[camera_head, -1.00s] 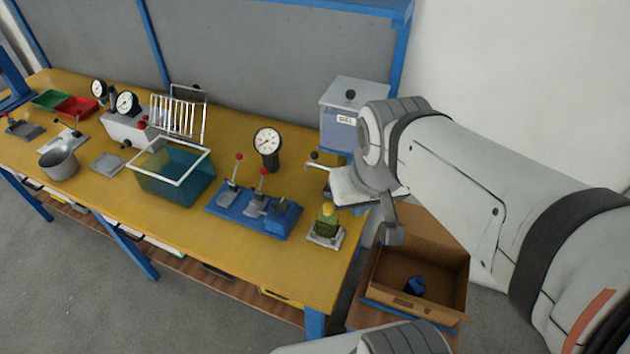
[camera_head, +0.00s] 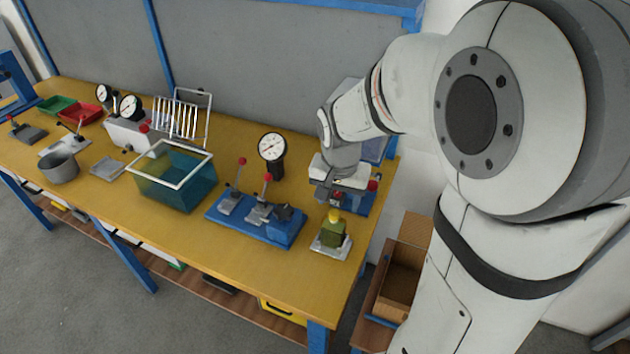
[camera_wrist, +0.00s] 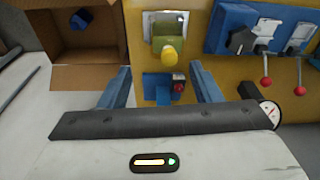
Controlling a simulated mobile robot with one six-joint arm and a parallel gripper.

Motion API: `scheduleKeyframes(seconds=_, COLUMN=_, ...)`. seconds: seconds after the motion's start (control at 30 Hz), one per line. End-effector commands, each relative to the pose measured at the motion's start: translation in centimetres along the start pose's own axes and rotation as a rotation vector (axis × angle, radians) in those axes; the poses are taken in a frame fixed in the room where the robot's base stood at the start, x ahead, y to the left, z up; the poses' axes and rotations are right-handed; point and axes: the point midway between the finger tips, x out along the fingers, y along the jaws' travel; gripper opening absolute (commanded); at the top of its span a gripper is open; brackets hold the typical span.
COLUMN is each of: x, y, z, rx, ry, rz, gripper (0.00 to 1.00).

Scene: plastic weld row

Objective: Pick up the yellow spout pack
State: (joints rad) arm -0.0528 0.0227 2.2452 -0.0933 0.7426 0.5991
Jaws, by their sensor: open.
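The yellow spout pack (camera_head: 333,230) stands upright on a small grey plate (camera_head: 330,249) near the right end of the yellow bench. It is olive-yellow with a bright yellow cap. In the wrist view the pack (camera_wrist: 174,34) shows beyond the fingertips, roughly centred between them, with its yellow cap toward me. My gripper (camera_wrist: 160,78) is open and empty, its two blue fingers spread apart. In the head view my gripper (camera_head: 335,190) is above and behind the pack, apart from it. Its fingers are partly hidden there.
A blue fixture with red-knobbed levers (camera_head: 258,220) stands left of the pack, with a dial gauge (camera_head: 272,147) behind it. A teal tank (camera_head: 172,178) is further left. A cardboard box (camera_head: 402,280) sits off the bench's right end. Bare bench lies in front of the pack.

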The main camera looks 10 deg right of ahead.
Motion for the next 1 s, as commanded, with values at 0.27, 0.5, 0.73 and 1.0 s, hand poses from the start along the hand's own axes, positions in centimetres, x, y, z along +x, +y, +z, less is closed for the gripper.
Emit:
scheduleKeyframes(seconds=0.27, x=5.0, y=-1.6, z=-1.6, rx=0.104, ry=-0.026, rz=0.028, gripper=0.8)
scheduleKeyframes(seconds=0.5, x=7.4, y=-1.5, z=-1.6, rx=0.108, ry=-0.027, rz=0.03, gripper=0.8)
scheduleKeyframes(seconds=0.73, x=10.2, y=-1.3, z=-1.6, rx=0.108, ry=-0.03, rz=0.031, gripper=0.8)
scheduleKeyframes(seconds=1.0, x=12.7, y=-1.3, z=-1.7, rx=0.106, ry=-0.025, rz=0.029, gripper=0.8)
